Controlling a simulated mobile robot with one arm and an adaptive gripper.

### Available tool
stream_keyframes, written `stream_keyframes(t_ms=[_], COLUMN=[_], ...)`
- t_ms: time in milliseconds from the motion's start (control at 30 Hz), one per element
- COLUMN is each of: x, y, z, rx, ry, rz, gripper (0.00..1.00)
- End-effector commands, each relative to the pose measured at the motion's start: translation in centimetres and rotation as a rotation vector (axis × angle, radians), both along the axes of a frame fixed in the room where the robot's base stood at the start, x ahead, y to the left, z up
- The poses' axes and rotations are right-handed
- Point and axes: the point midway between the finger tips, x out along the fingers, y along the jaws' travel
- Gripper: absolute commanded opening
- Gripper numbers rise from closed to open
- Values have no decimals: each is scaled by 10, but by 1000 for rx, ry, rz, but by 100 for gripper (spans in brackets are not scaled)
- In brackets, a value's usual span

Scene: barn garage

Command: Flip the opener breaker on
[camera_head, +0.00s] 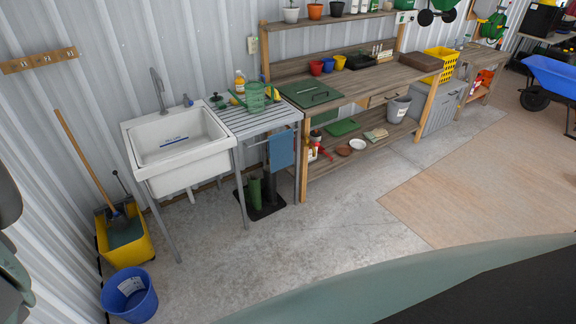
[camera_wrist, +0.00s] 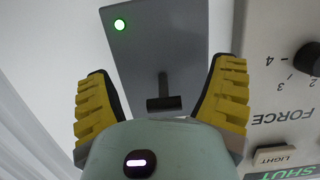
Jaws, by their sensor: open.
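In the wrist view a grey box (camera_wrist: 157,50) shows, with a lit green lamp (camera_wrist: 120,24) near its upper left corner. It looks like the opener breaker, though I see no label on it. Its black lever (camera_wrist: 164,103) sits at the lower end of a short dark slot in the picture. My gripper (camera_wrist: 163,85) is open, its yellow ribbed fingers on either side of the lever, with clear gaps to it. I cannot tell how far the fingertips are from the box face. Neither the box nor my gripper can be made out in the head view.
A pale control panel (camera_wrist: 285,95) stands right of the box, close to the right finger, its lettering upside down. It has a black knob (camera_wrist: 309,59) and a LIGHT button (camera_wrist: 276,156). The head view shows a sink (camera_head: 178,140), workbench (camera_head: 345,82) and open floor.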

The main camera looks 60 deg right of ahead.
Motion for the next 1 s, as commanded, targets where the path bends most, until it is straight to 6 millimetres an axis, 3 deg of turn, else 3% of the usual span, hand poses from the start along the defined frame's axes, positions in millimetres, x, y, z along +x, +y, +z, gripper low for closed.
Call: stream_keyframes(t_ms=[67,400,1000], x=[-2,1,-16], y=[0,3,-40], z=[-12,-12,-11], rx=[54,215,202], ry=[-23,-91,-84], rz=[3,2,0], gripper=[84,84,84])
